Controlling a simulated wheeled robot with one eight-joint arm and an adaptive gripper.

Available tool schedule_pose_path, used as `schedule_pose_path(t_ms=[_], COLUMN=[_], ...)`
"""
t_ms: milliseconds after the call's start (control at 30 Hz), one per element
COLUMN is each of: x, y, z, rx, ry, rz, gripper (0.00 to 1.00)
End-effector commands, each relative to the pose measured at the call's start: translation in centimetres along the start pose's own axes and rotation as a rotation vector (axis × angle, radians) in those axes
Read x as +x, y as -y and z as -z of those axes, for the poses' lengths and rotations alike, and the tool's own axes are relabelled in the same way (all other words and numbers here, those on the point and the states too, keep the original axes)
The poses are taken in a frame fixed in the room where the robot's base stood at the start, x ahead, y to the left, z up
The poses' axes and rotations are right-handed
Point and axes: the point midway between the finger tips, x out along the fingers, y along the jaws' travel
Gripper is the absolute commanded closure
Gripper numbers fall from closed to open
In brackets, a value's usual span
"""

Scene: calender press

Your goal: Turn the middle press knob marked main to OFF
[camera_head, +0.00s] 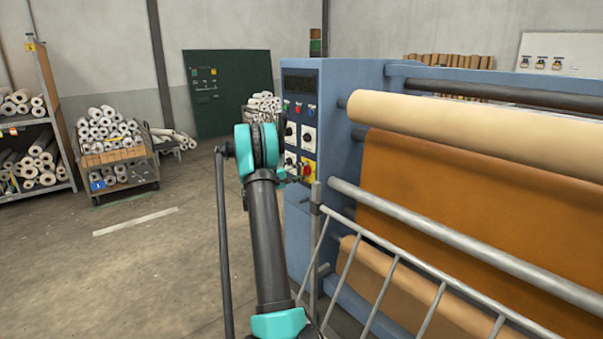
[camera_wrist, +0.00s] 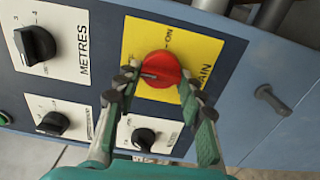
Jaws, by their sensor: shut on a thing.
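The red main knob (camera_wrist: 160,66) sits on a yellow plate (camera_wrist: 205,48) on the blue press cabinet. "ON" shows above the knob in the wrist view and part of "MAIN" to its right; I see no OFF mark. A pale mark shows on the knob's lower left. My gripper (camera_wrist: 158,84) has one finger on each side of the knob and is shut on it. In the head view the yellow plate (camera_head: 309,162) is at the cabinet's lower right, with my gripper (camera_head: 296,173) in front of it, partly hidden by my arm.
Black knobs on white plates lie close by: the METRES knob (camera_wrist: 37,43), a lower left knob (camera_wrist: 54,122) and a lower knob (camera_wrist: 144,138). A dark handle (camera_wrist: 272,100) sticks out to the right.

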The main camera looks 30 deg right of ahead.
Motion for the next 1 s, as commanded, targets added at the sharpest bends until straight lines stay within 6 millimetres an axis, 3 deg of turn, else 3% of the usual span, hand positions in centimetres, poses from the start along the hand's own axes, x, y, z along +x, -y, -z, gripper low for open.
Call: schedule_pose_path(t_ms=[267,300,433,767,1000], x=[-0.1,-0.1,-0.1,-0.2,-3.1], y=[0.1,0.1,0.0,0.0,0.0], z=[0.1,0.1,0.1,0.0,0.1], rx=[0.000,0.000,0.000,0.000,0.000], ry=[-0.002,-0.002,-0.002,-0.001,-0.003], rz=[0.001,0.001,0.001,0.000,0.000], gripper=[0.90,0.57,0.41,0.40,0.40])
